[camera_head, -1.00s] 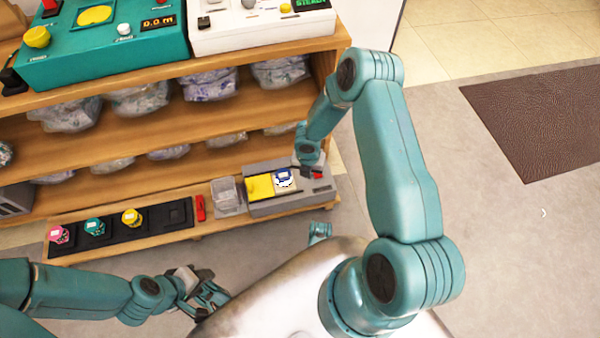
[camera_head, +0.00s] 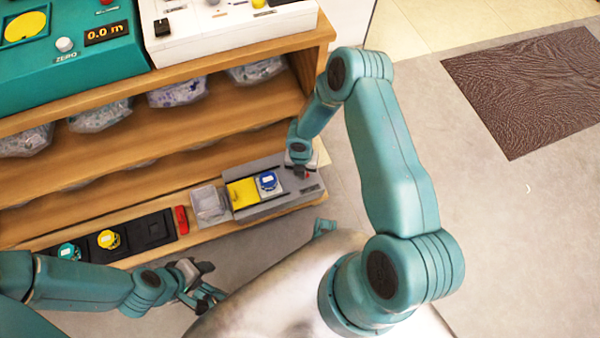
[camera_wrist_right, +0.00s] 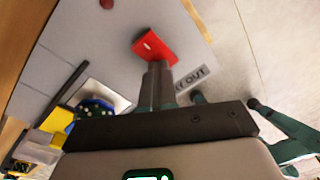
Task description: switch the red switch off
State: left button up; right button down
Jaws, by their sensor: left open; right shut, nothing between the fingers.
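The red switch (camera_wrist_right: 155,45) shows large in the right wrist view, on a grey panel beside a label ending in "Y OUT". In the head view only a small red bit of it (camera_head: 306,176) shows at the right end of the grey device (camera_head: 262,209) on the low shelf. My right gripper (camera_head: 300,170) is over that end. In the wrist view its shut fingers (camera_wrist_right: 157,72) are empty and their tips are right at the switch's near edge; I cannot tell if they touch. My left gripper (camera_head: 208,292) is open and empty, low in front of the shelf.
The device also carries a yellow plate (camera_head: 242,192) and a blue-topped item (camera_head: 268,181). Left of it stand a clear bin (camera_head: 210,205), a red object (camera_head: 181,220) and a black tray (camera_head: 152,231). Higher shelf boards overhang behind. Floor at right is open, with a brown mat (camera_head: 525,85).

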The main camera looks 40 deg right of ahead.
jog(key=r, duration=0.1)
jog(key=d+r+t, duration=0.1)
jog(key=shift+s+d+r+t, duration=0.3)
jog(key=shift+r, duration=0.1)
jog(key=shift+w+a+f, duration=0.4)
jog(key=shift+f, duration=0.25)
jog(key=shift+s+d+r, duration=0.1)
jog(key=shift+s+r, duration=0.15)
jog(key=shift+r, duration=0.25)
jog(key=shift+w+p, duration=0.15)
jog(key=shift+p, duration=0.15)
jog(key=shift+r+p, duration=0.6)
jog(key=shift+r, duration=0.3)
jog(key=shift+r+p, duration=0.6)
jog(key=shift+r, duration=0.05)
pick_arm(q)
notch_tip(320, 180, up, 7)
jog(key=s+p, duration=0.1)
jog(key=p, duration=0.1)
jog(key=shift+s+d, duration=0.25)
jog(key=shift+d, duration=0.05)
pick_arm(e)
notch_tip(320, 180, up, 4)
jog(key=shift+f, duration=0.25)
